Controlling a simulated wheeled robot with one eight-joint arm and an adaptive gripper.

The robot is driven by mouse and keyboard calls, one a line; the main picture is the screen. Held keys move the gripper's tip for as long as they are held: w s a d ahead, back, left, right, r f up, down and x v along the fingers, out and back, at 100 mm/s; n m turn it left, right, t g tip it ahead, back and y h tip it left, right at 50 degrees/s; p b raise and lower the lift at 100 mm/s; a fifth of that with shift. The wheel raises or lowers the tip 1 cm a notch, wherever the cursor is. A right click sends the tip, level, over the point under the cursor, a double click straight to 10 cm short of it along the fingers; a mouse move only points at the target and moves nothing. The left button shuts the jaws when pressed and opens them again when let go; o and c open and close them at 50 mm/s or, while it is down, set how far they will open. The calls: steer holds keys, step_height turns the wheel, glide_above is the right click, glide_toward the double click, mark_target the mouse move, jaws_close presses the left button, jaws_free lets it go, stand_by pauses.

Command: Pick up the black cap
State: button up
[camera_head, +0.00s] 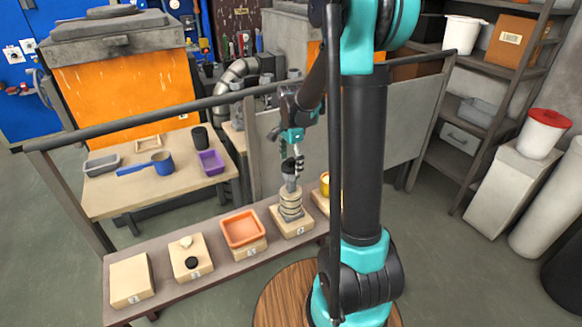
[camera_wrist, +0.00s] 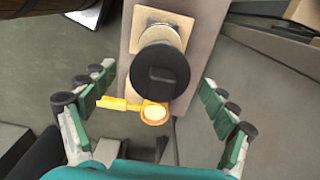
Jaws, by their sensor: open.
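The stack stands on a wooden block (camera_head: 292,224) on the narrow shelf. In the head view the cap (camera_head: 289,170) is partly hidden by my gripper (camera_head: 292,158), which is right above the stack. In the wrist view my gripper (camera_wrist: 158,90) is open, with fingers spread left and right of the cap and no visible contact. A small black disc (camera_head: 191,263) lies on another block to the left.
A yellow handled item (camera_wrist: 152,113) is close beside the stack. An orange tray (camera_head: 243,228) stands on the block to its left. A dark rail (camera_head: 200,104) runs behind the shelf. A workbench (camera_head: 150,190) with a blue pan (camera_head: 161,160) and purple tray (camera_head: 211,162) is behind it.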

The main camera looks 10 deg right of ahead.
steer(key=c, duration=1.2)
steer(key=shift+r, duration=0.1)
steer(key=shift+c, duration=0.2)
